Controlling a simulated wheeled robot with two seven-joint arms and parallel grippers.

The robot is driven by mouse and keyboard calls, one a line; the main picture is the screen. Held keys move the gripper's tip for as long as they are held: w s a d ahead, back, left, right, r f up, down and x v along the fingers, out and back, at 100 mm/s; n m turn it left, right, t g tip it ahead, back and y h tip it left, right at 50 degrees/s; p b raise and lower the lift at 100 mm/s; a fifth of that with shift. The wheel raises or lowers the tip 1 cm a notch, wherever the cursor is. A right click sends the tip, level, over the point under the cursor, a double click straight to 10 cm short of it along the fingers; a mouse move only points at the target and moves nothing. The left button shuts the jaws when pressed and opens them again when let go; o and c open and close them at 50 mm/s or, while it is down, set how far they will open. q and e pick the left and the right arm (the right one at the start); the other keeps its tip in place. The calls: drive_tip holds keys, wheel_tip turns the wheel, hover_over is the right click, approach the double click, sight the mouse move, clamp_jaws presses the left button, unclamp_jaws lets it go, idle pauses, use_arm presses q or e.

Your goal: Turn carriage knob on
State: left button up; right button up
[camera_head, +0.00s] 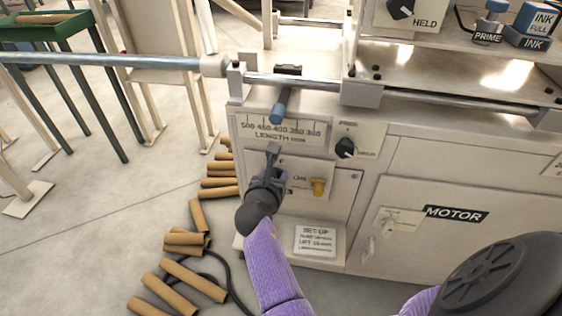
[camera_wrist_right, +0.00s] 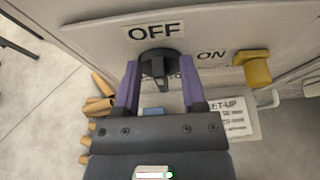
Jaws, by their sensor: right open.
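The black knob (camera_wrist_right: 160,62) sits just below an OFF label (camera_wrist_right: 153,31) on the machine's pale front panel. An ON label (camera_wrist_right: 211,54) is to its right, and the lettering below the knob is mostly covered. In the wrist view, my right gripper (camera_wrist_right: 163,78) is open, with one purple finger on each side of the knob. I cannot tell whether the fingers touch it. In the head view, my right gripper (camera_head: 270,158) is in front of this panel and hides the knob. My left gripper is not in view.
A yellow knob (camera_head: 318,187) is close right of the gripper; another black knob (camera_head: 345,147) is above right. A blue-ended handle (camera_head: 281,106) projects above the gripper. Cardboard tubes (camera_head: 193,280) lie on the floor at the left. The MOTOR panel (camera_head: 455,250) is at right.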

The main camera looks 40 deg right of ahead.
drive_tip(key=shift+w+d, duration=0.1)
drive_tip(key=shift+w, duration=0.05)
drive_tip(key=shift+c, duration=0.4)
clamp_jaws()
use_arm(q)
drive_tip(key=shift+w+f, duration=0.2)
